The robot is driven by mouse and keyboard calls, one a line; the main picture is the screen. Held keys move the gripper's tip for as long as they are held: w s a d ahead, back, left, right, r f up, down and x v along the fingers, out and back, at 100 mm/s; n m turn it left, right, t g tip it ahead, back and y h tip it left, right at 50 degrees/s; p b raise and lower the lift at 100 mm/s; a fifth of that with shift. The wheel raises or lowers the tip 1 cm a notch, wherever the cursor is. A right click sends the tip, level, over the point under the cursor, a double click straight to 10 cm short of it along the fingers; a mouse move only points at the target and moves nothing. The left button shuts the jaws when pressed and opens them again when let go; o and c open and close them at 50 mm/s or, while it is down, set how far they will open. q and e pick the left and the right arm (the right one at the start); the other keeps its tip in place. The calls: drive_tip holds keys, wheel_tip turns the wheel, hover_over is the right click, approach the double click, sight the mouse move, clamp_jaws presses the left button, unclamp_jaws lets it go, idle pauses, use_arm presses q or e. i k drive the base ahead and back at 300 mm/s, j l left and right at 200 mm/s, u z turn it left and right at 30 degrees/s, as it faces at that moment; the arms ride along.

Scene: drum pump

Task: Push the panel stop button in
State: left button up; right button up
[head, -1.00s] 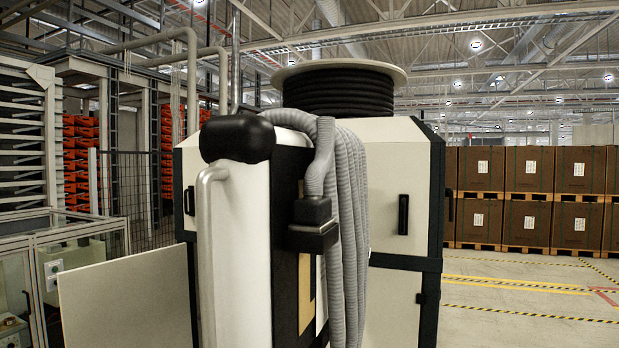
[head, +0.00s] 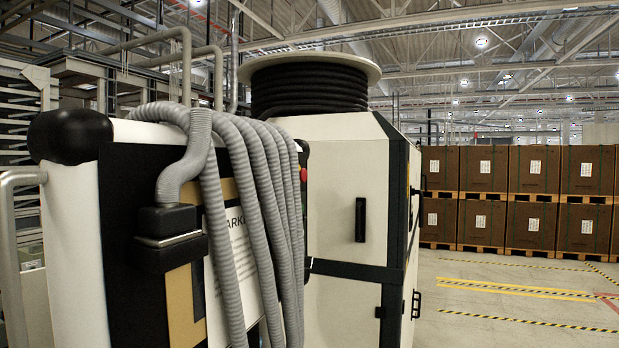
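A small red button (head: 303,174), which looks like the stop button, shows at the right edge of the hose loops. It sits on a dark strip of panel, seen nearly edge-on and partly hidden by the grey hose (head: 239,190). I cannot tell whether it is pressed in. The white and black machine (head: 75,230) carrying the hose fills the left and middle of the head view. Neither of my grippers is in view.
A silver handle (head: 12,240) stands at the machine's left end. Behind it is a white cabinet (head: 345,165) with a black hose reel (head: 308,85) on top. Boxes on pallets (head: 520,195) stand at the right. The floor (head: 480,310) at the right is clear.

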sight(304, 175)
drive_tip(key=i+l+u, duration=0.15)
drive_tip(key=l+u, duration=0.25)
drive_tip(key=l, duration=0.65)
drive_tip(key=l+u, duration=0.3)
drive_tip(key=l, duration=0.75)
drive_tip(key=i+l+u, duration=0.1)
drive_tip(key=l, duration=0.25)
drive_tip(key=i+l+u, duration=0.15)
drive_tip(key=l, duration=0.2)
drive_tip(key=i+l+u, duration=0.1)
drive_tip(key=l, duration=0.25)
drive_tip(key=i+l+u, duration=0.15)
drive_tip(key=i+l, duration=0.15)
drive_tip(key=l, duration=0.15)
drive_tip(key=i+l+u, duration=0.15)
drive_tip(key=i+l, duration=0.15)
drive_tip(key=l, duration=0.2)
